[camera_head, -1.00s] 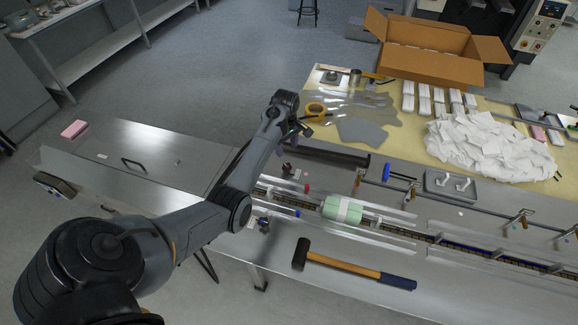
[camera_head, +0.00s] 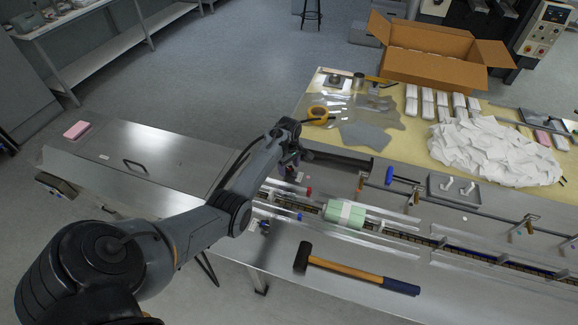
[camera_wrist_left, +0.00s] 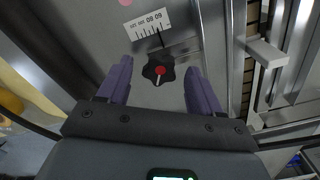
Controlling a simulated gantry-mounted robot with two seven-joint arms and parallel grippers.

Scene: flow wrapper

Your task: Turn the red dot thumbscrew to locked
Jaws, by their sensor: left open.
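The red dot thumbscrew (camera_wrist_left: 158,71) is a black lobed knob with a red centre and a pale line on it, seen in the left wrist view. It stands on a metal plate below a white scale label (camera_wrist_left: 148,24). My left gripper (camera_wrist_left: 159,72) is open, with its two purple fingers on either side of the knob and a gap visible on both sides. In the head view my left gripper (camera_head: 293,161) is low over the machine's rear side, and its wrist hides the thumbscrew. My right gripper is in neither view.
A green wrapped pack (camera_head: 345,213) sits in the conveyor channel right of the gripper. A small red knob (camera_head: 309,191) is close by. A hammer (camera_head: 355,270) lies on the front deck. A metal rail (camera_wrist_left: 267,54) runs right of the fingers.

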